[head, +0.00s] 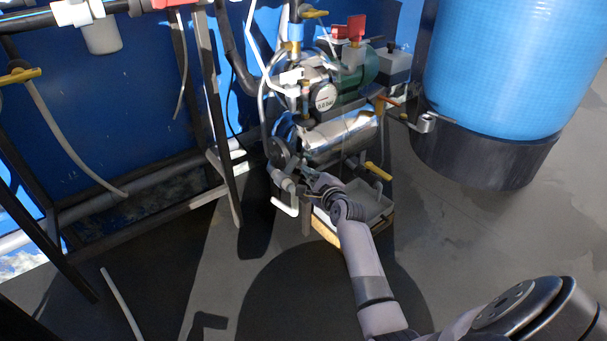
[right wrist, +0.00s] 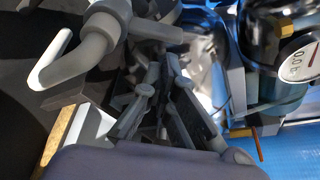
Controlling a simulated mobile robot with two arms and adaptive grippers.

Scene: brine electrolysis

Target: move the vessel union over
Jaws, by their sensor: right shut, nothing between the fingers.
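No part is clearly marked as the vessel union, so I cannot tell for certain which one it is. A grey pipe fitting (head: 284,181) with a bent pale pipe end hangs at the lower left of the pump unit. It also shows large at the upper left of the right wrist view (right wrist: 102,28). My right gripper (head: 309,174) is beside this fitting, in front of the chrome cylinder (head: 342,139). Its fingers (right wrist: 165,88) are shut and empty, and they partly hide the parts behind. Whether they touch the fitting is unclear. My left gripper is not in view.
A pressure gauge (head: 325,97) and a green motor (head: 361,68) crowd the space above. A grey tray (head: 371,206) lies below the cylinder. A large blue tank (head: 505,75) stands right, a dark frame (head: 220,130) left. The floor in front is mostly open.

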